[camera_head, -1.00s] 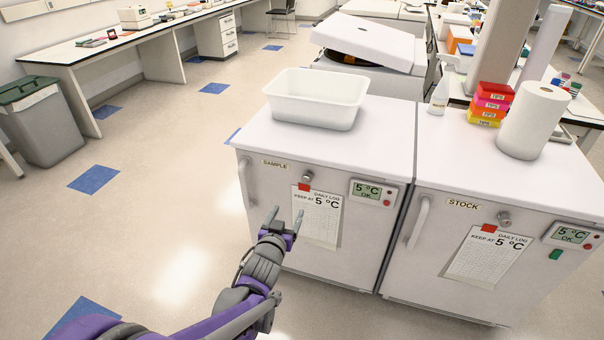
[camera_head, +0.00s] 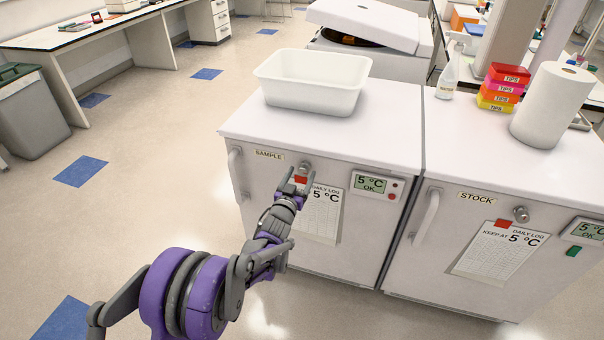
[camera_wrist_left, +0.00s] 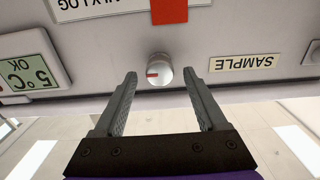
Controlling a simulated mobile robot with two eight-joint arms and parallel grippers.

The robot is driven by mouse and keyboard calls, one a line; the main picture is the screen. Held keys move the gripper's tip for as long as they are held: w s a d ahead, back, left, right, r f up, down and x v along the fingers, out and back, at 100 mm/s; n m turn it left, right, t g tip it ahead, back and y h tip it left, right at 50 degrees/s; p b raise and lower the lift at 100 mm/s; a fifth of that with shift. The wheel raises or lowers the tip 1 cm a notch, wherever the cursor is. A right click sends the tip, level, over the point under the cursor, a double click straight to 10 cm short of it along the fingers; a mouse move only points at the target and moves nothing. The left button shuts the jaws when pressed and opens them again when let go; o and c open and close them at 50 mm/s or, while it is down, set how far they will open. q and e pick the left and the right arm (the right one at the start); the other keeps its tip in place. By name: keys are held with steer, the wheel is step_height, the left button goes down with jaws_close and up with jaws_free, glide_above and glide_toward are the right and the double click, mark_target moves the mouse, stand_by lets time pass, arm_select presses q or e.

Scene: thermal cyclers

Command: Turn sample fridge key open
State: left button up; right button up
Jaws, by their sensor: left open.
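The sample fridge (camera_head: 262,200) stands in front of me, its door shut, with a SAMPLE label (camera_head: 269,156) at its upper left. Its key knob (camera_head: 305,167) is a round silver piece right of the label. In the left wrist view, which is upside down, the knob (camera_wrist_left: 159,71) shows a red mark on its face. My left gripper (camera_head: 297,179) is open and empty, just in front of the fridge door below the knob. In the wrist view the fingers (camera_wrist_left: 160,85) point at the knob, one to each side and short of it. My right gripper is not in view.
A white tub (camera_head: 313,82) sits on the sample fridge. A display (camera_head: 371,185) and a log sheet (camera_head: 322,215) are on its door, and a handle (camera_head: 235,172) is at its left. The stock fridge (camera_head: 420,265) stands to the right.

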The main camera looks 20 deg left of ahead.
arm_select(q)
steer(key=shift+w, duration=0.75)
jaws_close()
